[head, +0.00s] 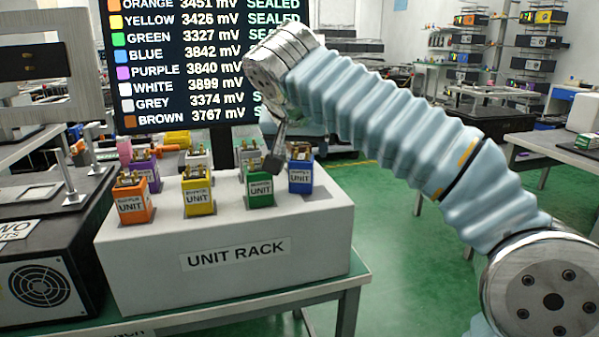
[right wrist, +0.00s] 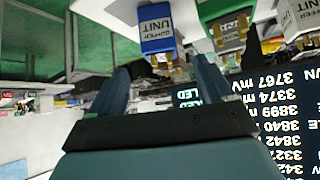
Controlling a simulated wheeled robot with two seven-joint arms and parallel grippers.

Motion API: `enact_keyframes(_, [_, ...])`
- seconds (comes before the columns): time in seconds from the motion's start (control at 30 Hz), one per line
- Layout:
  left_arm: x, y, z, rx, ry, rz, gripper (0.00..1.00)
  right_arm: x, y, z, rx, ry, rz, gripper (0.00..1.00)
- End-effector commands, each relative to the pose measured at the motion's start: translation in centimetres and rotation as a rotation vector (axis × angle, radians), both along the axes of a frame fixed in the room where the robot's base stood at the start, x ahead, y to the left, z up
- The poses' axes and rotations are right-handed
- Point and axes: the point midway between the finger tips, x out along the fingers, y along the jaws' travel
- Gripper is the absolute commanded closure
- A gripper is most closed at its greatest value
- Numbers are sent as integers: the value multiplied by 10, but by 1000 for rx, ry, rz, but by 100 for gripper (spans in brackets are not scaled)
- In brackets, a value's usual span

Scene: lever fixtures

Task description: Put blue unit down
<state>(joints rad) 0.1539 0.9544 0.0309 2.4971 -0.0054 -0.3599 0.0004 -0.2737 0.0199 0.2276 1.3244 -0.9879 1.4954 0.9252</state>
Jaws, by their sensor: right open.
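The blue unit (head: 300,176) stands upright in the front row of the white unit rack (head: 215,262), at its right end, with brass contacts on top. My right gripper (head: 281,158) is just above and beside it, partly overlapping the green unit (head: 259,190) in the head view. In the right wrist view the blue unit (right wrist: 157,28) appears upside down beyond the two spread fingers of the right gripper (right wrist: 160,66). The fingers are open, with nothing between their tips. My left gripper does not show.
The rack also holds orange (head: 133,203), yellow (head: 198,196) and purple (head: 145,170) units, and others behind. A screen (head: 200,65) listing voltages stands behind the rack. A black box with a fan (head: 40,285) is at the left. Green floor (head: 400,270) is clear at the right.

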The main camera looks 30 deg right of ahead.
Motion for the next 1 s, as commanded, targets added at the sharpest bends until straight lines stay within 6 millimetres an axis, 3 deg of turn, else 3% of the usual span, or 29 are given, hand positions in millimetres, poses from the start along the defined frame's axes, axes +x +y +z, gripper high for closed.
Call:
enact_keyframes(0.1, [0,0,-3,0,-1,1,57,15,-11,-20,-2,4,-2,19])
enact_keyframes(0.63, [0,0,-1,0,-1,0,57,53,-38,-68,-1,3,0,19])
enact_keyframes(0.93, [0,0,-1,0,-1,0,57,58,-41,-74,-1,0,1,19])
enact_keyframes(1.0, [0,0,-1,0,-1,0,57,58,-41,-74,-1,0,1,27])
